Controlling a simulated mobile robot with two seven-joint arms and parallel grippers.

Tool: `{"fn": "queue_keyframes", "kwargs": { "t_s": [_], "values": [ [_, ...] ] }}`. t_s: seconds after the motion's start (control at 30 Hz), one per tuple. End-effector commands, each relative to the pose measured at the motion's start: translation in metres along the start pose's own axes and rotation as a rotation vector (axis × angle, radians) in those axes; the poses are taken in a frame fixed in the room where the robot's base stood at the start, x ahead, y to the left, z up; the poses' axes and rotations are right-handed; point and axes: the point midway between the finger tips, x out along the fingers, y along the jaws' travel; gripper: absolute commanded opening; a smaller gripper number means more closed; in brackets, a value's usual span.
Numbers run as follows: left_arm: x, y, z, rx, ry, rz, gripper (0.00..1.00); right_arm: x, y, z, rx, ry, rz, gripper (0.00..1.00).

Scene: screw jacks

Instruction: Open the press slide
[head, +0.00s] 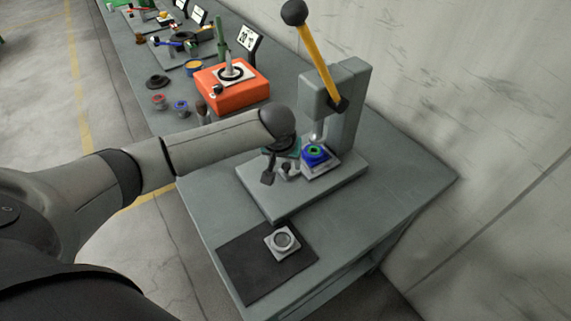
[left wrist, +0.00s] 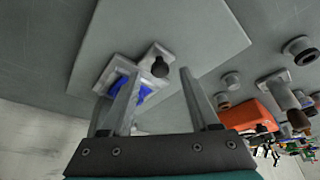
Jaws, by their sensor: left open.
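The press (head: 345,105) stands on a grey base plate (head: 270,205), with a yellow lever (head: 318,65) raised and tipped with a black ball. Its slide (head: 322,170) is a small light plate under the ram, holding a blue part with a green ring (head: 315,152). My left gripper (head: 277,172) is open beside the slide, on its left. In the left wrist view, the slide (left wrist: 105,78) with its dark round knob (left wrist: 160,67) lies ahead. The knob appears between the fingertips of my open gripper (left wrist: 160,76), and contact cannot be told. My right gripper is not in view.
A grey square block with a round recess (head: 282,241) sits on a black mat (head: 250,268) at the table's near end. An orange box (head: 232,86) and several small parts stand farther back. A wall runs along the right.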

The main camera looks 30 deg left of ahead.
Motion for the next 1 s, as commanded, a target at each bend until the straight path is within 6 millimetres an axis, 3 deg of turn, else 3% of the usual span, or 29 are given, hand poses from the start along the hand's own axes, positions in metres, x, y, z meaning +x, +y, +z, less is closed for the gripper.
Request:
{"fn": "queue_keyframes", "kwargs": {
  "t_s": [0.2, 0.5, 1.0],
  "values": [
    [0.0141, -0.0003, 0.0001, 0.001, 0.0, -0.001, 0.62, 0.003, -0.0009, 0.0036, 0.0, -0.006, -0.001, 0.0],
    [0.0149, -0.0001, -0.0001, 0.001, 0.0, 0.0, 0.62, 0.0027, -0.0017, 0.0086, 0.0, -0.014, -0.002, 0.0],
    [0.0147, -0.0003, -0.0001, 0.0, 0.0, -0.001, 0.06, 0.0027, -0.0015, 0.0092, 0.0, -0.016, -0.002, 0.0]
  ]
}}
